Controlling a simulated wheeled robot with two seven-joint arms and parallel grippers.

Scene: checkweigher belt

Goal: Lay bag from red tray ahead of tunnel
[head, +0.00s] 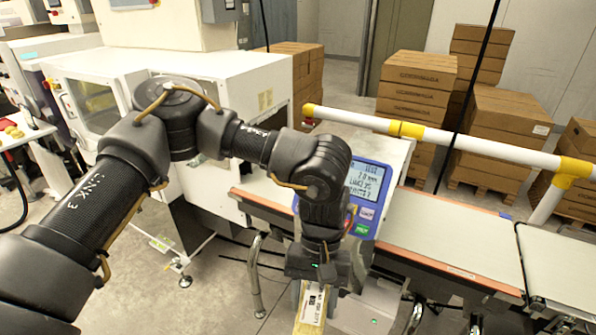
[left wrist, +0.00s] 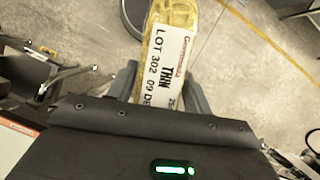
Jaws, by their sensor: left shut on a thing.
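My left gripper (head: 318,276) is shut on a bag (head: 310,312) with yellow contents and a white printed label. The bag hangs below the gripper, in front of the belt's near side and over the floor; its lower end is cut off by the picture's edge. In the left wrist view, the bag (left wrist: 168,65) sits between the two fingers of the gripper (left wrist: 163,88), its label facing the camera. A white machine housing (head: 220,68), possibly the tunnel, stands behind my left arm, which hides part of it. No red tray is in view. My right gripper is not in view.
A pale belt (head: 450,232) runs to the right, with another belt section (head: 563,262) beyond a gap. A blue display panel (head: 367,190) stands beside my wrist. A white and yellow rail (head: 455,143) crosses behind the belt. Cardboard boxes (head: 415,90) are stacked farther back.

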